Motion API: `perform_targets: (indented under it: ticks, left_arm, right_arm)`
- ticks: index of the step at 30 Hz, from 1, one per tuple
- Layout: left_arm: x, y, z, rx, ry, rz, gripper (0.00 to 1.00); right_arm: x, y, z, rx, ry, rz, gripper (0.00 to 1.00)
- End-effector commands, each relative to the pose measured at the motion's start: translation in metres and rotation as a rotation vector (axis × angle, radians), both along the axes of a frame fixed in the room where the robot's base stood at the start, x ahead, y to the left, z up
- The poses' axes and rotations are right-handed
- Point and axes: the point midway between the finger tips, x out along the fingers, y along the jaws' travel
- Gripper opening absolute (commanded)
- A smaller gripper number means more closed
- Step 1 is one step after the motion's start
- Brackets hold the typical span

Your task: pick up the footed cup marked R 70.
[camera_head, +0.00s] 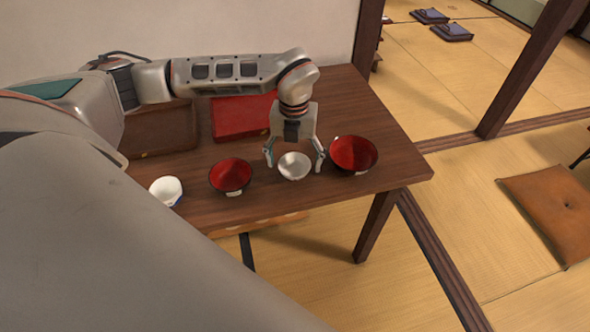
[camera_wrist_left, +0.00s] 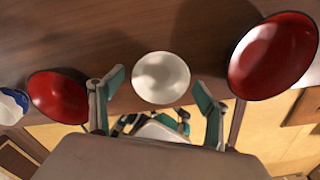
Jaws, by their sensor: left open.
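A plain pale grey-white cup (camera_head: 294,166) stands upright on the dark wooden table (camera_head: 330,105), between two red bowls. I see no readable R 70 mark on it, and its foot is hidden from above. My left gripper (camera_head: 294,159) points down with its fingers open, one on each side of this cup. In the left wrist view the white cup (camera_wrist_left: 161,77) lies between and just beyond the open fingertips (camera_wrist_left: 158,82), with a gap on both sides. I cannot tell the height of the fingertips over the table.
A red bowl (camera_head: 231,175) with a dark outside is left of the cup; a larger one (camera_head: 354,153) is close to the right finger. A white-and-blue cup (camera_head: 166,190) stands farther left. A red box (camera_head: 240,118) and a brown box (camera_head: 160,130) lie behind.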

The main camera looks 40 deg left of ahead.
Motion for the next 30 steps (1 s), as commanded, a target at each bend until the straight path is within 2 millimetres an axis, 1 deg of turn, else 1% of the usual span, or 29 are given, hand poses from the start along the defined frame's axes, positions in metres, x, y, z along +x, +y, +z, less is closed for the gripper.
perform_targets:
  ticks: [1, 3, 10, 11, 12, 15, 25, 30]
  left_arm:
    - [0.0, 0.0, -0.009, 0.0, 0.003, 0.0, 0.76]
    - [0.0, 0.0, -0.015, 0.0, 0.001, 0.0, 0.76]
    - [0.001, 0.0, -0.016, 0.0, -0.001, -0.001, 0.76]
    - [0.001, 0.0, -0.016, 0.0, -0.001, -0.001, 0.68]
    - [0.001, 0.0, -0.016, 0.0, -0.001, -0.001, 0.58]
    - [0.001, 0.0, -0.016, 0.0, -0.001, -0.001, 0.35]
    - [0.001, 0.0, -0.015, 0.0, -0.001, -0.001, 0.34]
    - [0.001, 0.0, -0.006, 0.0, -0.004, -0.001, 0.34]
  right_arm:
    - [0.001, -0.001, -0.001, -0.002, -0.002, -0.001, 0.4]
    - [0.002, -0.001, 0.0, -0.002, -0.005, -0.002, 0.4]
    - [0.007, -0.003, 0.004, -0.005, -0.015, -0.004, 0.4]
    - [0.007, -0.003, 0.004, -0.005, -0.015, -0.004, 0.4]
    - [0.007, -0.003, 0.004, -0.005, -0.015, -0.004, 0.4]
    - [0.007, -0.003, 0.003, -0.006, -0.014, -0.004, 0.4]
    - [0.005, -0.003, -0.001, -0.006, -0.006, -0.003, 0.4]
    - [0.005, -0.002, 0.001, -0.004, -0.007, -0.001, 0.4]
